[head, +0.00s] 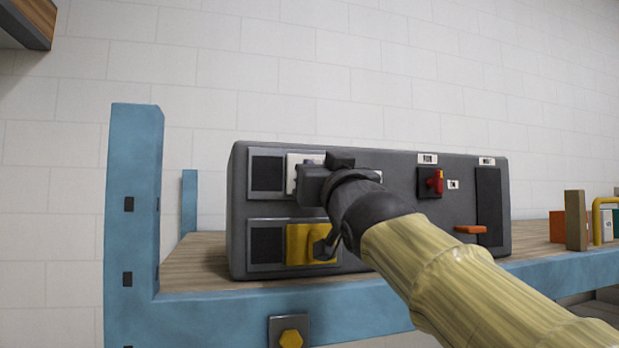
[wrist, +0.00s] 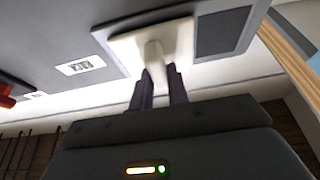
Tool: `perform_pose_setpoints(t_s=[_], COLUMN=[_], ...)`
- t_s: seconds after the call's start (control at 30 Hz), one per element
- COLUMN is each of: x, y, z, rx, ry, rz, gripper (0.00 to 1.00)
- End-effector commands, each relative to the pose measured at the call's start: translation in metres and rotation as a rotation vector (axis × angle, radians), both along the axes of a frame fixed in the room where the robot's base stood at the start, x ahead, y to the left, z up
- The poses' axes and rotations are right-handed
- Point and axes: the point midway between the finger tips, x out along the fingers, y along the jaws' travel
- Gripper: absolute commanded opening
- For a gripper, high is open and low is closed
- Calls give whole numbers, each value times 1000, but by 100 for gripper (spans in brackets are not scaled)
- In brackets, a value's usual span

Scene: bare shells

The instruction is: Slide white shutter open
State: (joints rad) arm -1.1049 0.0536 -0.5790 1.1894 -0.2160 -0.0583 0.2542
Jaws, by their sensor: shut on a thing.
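The white shutter (head: 292,160) sits in the upper left frame of the dark grey box, mostly hidden behind my gripper in the head view. A dark panel (head: 267,174) shows to its left. In the wrist view the white shutter (wrist: 183,42) is a pale plate with a protruding knob (wrist: 153,52), and the dark panel (wrist: 222,33) is beside it. My gripper (wrist: 160,80) has its two dark fingers shut on the knob. In the head view my gripper (head: 305,183) is up against the front of the box.
A yellow shutter (head: 298,243) sits directly below, in a second frame. Further right are a red switch (head: 435,181) and an orange handle (head: 470,229). The box stands on a wooden shelf (head: 195,262) with a blue post (head: 132,210) at left.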

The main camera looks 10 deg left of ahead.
Motion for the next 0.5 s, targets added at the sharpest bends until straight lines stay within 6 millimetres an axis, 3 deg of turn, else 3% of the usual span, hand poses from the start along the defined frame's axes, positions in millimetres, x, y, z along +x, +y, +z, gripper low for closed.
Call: perform_pose_setpoints(t_s=[0.23,0.27,0.37,0.5], x=[1,1,1,1], y=[-3,-3,-3,-2], z=[1,1,1,1], rx=[-1,-1,-1,-1], ry=[-2,-2,-2,-2], rz=[-6,-6,-6,-5], gripper=[0,18,38,38])
